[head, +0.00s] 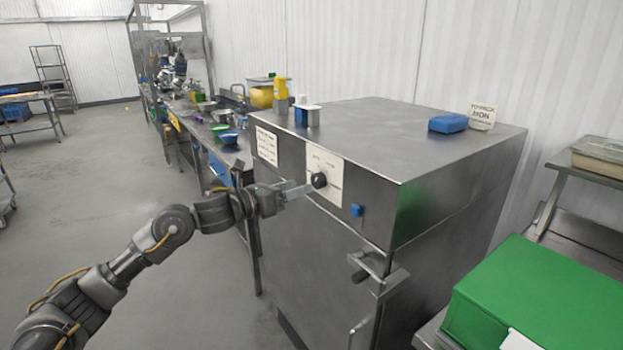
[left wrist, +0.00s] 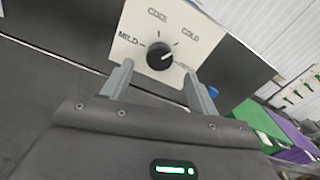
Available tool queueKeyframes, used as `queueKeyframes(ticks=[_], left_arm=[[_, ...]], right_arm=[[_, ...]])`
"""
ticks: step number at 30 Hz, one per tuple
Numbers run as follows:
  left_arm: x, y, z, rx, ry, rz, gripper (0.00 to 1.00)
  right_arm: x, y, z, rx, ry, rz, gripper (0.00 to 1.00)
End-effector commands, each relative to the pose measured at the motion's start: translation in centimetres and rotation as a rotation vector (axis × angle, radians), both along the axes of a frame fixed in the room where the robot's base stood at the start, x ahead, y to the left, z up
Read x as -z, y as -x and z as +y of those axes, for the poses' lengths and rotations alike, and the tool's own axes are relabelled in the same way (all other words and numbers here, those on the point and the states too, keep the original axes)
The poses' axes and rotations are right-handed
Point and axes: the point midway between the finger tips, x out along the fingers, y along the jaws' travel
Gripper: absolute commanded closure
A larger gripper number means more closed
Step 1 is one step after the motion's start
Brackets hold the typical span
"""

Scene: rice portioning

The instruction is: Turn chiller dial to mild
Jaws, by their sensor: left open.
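The chiller (head: 330,270) is a steel cabinet with a white dial plate (head: 335,166) on its front upper band. The round black dial (head: 319,180) is on this plate. In the left wrist view the dial (left wrist: 160,57) has a white pointer mark facing right, away from MILD. MILD is printed at the left, COOL above, COLD at upper right, and a fourth label at right is partly hidden by a finger. My left gripper (left wrist: 158,78) is open, its fingertips just in front of and below the dial, one to each side. In the head view the left gripper (head: 303,188) reaches the dial from the left. Whether it touches is unclear.
A blue knob (head: 357,210) and a door latch (head: 375,270) stick out of the chiller's front. A blue block (head: 448,123) and small sign (head: 482,117) stand on top. A green box (head: 545,295) is at right.

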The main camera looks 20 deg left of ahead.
Motion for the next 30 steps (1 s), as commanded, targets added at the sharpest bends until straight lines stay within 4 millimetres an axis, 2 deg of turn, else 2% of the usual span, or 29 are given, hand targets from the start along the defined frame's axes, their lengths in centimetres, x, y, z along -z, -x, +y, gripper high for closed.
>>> queueKeyframes(ticks=[3,9,21,23,30], left_arm=[[-0.3,-1.7,-1.5,0.001,0.003,0.002,0.41],[-0.1,-3.7,-3.1,0.000,0.002,0.003,0.41],[0.1,-4.3,-3.6,0.000,0.001,0.001,0.41],[0.1,-4.3,-3.6,0.000,0.001,0.001,0.46],[0.1,-4.3,-3.5,-0.001,0.001,0.002,0.77]], right_arm=[[-1.0,0.0,0.0,0.000,0.000,0.000,0.64],[-1.7,0.0,0.0,0.000,0.000,0.000,0.64],[-1.8,0.0,0.2,0.001,-0.002,0.000,0.64],[-1.8,0.0,0.3,0.001,-0.003,0.000,0.64],[-1.8,0.0,0.4,0.002,-0.004,0.000,0.64]])
